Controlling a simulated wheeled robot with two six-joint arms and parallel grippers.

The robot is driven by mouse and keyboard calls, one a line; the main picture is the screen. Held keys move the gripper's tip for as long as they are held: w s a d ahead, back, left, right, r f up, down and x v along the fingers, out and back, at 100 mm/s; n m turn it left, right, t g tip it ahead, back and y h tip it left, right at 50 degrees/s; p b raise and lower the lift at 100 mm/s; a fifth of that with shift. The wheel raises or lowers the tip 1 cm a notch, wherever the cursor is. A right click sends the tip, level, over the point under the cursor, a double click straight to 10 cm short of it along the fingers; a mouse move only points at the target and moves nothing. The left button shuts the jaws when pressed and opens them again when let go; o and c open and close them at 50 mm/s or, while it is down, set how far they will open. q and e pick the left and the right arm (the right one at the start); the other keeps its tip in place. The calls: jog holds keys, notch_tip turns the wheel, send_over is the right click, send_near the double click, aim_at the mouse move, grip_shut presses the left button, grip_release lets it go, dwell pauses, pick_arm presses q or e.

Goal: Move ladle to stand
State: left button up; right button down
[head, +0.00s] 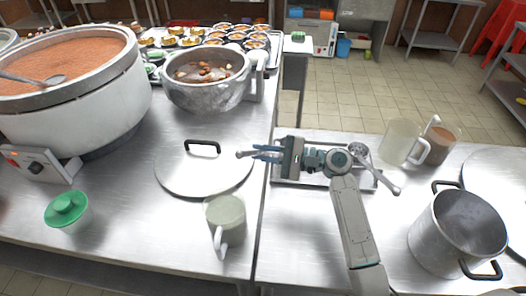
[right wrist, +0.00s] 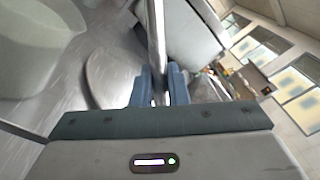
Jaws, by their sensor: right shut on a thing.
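My right gripper (head: 262,153) points left above the seam between the two steel counters. It is shut on a thin silver rod, which I take for the ladle's handle (right wrist: 155,35). In the right wrist view the rod runs between the fingers and out of the top edge. In the head view a small end of it shows left of the fingertips; the ladle's bowl cannot be made out with certainty. A shallow metal tray (head: 287,180), possibly the stand, lies under my right wrist. Another ladle (head: 50,80) rests in the big congee pot (head: 100,105). My left gripper is out of view.
A flat lid (head: 180,178) with a black handle lies below left of the gripper, with a pale mug (head: 226,222) near it. A soup pot (head: 205,92) stands behind. Two pitchers (head: 399,142) and an empty steel pot (head: 455,235) stand at right.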

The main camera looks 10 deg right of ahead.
jog(key=c, duration=1.3)
grip_release()
jog(key=shift+c, duration=0.2)
jog(key=shift+f, duration=0.1)
jog(key=shift+r, duration=0.25)
notch_tip(320, 180, up, 3)
jog(key=shift+f+b, duration=0.2)
jog(key=shift+b, duration=0.45)
jog(key=s+a+r+b, duration=0.2)
jog(key=s, duration=1.4)
jog(key=shift+a, duration=0.25)
jog(key=shift+f, duration=0.1)
